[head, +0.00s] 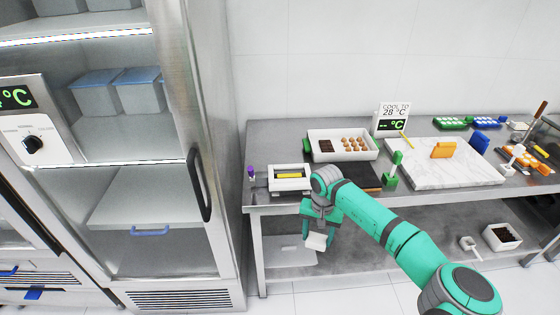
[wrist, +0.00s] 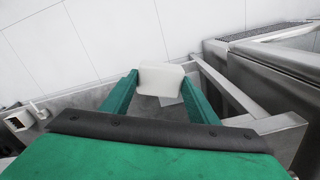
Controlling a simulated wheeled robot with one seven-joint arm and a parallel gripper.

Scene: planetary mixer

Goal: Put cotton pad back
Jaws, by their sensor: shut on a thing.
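The cotton pad (head: 317,241) is a small white block. My gripper (head: 320,228) is shut on it and holds it in front of the table's front edge, below the level of the top. In the wrist view the pad (wrist: 161,78) sits between the tips of the two green fingers of my gripper (wrist: 160,84). A white tray with a yellow bar (head: 289,177) stands on the table's left end, above and left of my gripper in the head view. I cannot tell which place the pad belongs to.
The steel table (head: 262,150) also bears a white tray of brown balls (head: 325,155), a temperature sign (head: 392,118) and a marble slab (head: 425,179). A dark bottle with a purple cap (head: 251,172) stands at the left end. An open refrigerator (head: 150,205) stands left.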

